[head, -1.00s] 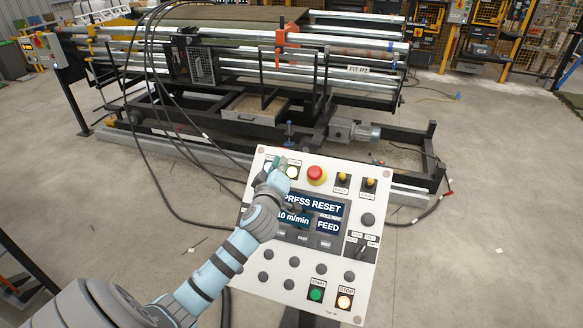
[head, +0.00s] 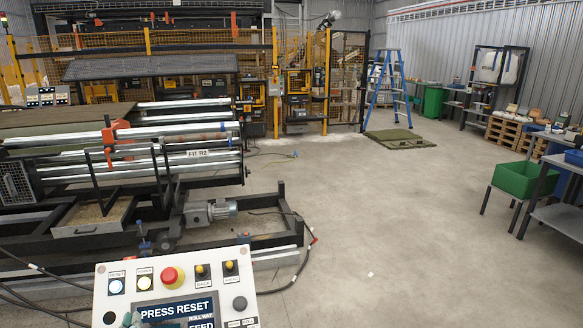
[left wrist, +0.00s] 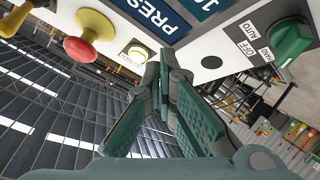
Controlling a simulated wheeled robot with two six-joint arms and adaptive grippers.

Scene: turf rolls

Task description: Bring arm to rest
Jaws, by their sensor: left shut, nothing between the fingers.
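The white control panel (head: 110,300) stands at the bottom left of the head view, cut off by the lower edge. It has lit reset and power buttons, a red stop button (head: 171,276) and a display reading PRESS RESET (head: 175,309). My left gripper (head: 131,321) barely shows at the bottom edge, in front of the panel. In the left wrist view its green fingers (left wrist: 161,72) are closed together and empty, close to the panel face. A lit button (left wrist: 137,52) is near the tips; contact cannot be told. My right gripper is out of view.
The roller machine (head: 185,140) with its motor (head: 208,212) stands behind the panel at left. A blue ladder (head: 388,88) and turf (head: 388,138) are farther back. A green bin (head: 524,180) and tables are at right. The middle floor is clear.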

